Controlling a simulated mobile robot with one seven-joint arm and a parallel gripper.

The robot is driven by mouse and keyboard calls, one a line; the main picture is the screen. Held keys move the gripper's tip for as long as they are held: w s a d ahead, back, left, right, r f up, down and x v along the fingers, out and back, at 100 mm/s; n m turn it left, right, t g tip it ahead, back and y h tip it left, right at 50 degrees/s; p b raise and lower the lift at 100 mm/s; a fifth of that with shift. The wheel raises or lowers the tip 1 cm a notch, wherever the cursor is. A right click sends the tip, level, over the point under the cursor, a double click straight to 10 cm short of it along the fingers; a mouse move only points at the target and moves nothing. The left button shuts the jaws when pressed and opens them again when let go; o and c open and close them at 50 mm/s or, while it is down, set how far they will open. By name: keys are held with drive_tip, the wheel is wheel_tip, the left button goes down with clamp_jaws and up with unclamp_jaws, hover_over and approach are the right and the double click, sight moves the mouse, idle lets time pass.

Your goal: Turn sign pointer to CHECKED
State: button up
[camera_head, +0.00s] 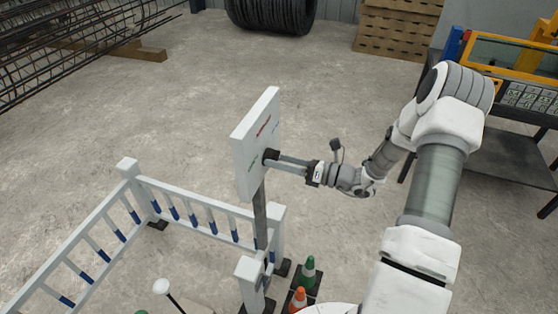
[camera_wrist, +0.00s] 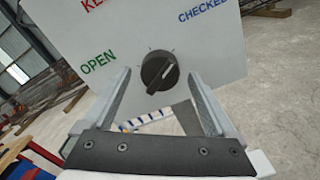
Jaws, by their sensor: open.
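The sign (camera_head: 256,140) is a white upright panel on a grey post. In the wrist view the sign face (camera_wrist: 215,55) shows green OPEN at left, blue CHECKED at upper right, and cut-off red letters at the top. The black round pointer knob (camera_wrist: 160,71) is low on the face, with small tick marks around it. Its ridge slants from lower left to upper right and bears a pale line; I cannot tell surely which end points. My gripper (camera_head: 279,158) is open at the face, its fingers (camera_wrist: 158,76) on either side of the knob; contact is unclear.
White railings with blue bands (camera_head: 190,212) stand left of and below the sign. A dark bench (camera_head: 500,160) is at right. Bare floor (camera_head: 150,110) lies behind the sign.

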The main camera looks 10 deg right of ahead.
drive_tip(key=b+v, duration=0.1)
drive_tip(key=v, duration=1.6)
drive_tip(key=s+a+r+n+g+h, duration=0.3)
drive_tip(key=a+r+n+g+h, duration=0.15)
drive_tip(key=a+n, duration=0.35)
drive_tip(key=s+a+r+n+g+h, duration=0.3)
drive_tip(key=a+r+n+g, duration=0.3)
drive_tip(key=n, duration=0.3)
drive_tip(key=s+r+n+t+h, duration=0.6)
drive_tip(key=s+r+n, duration=0.4)
drive_tip(key=n, duration=0.4)
drive_tip(key=shift+s+a+h, duration=0.45)
drive_tip(key=shift+s+h, duration=0.2)
drive_tip(key=shift+h, duration=0.1)
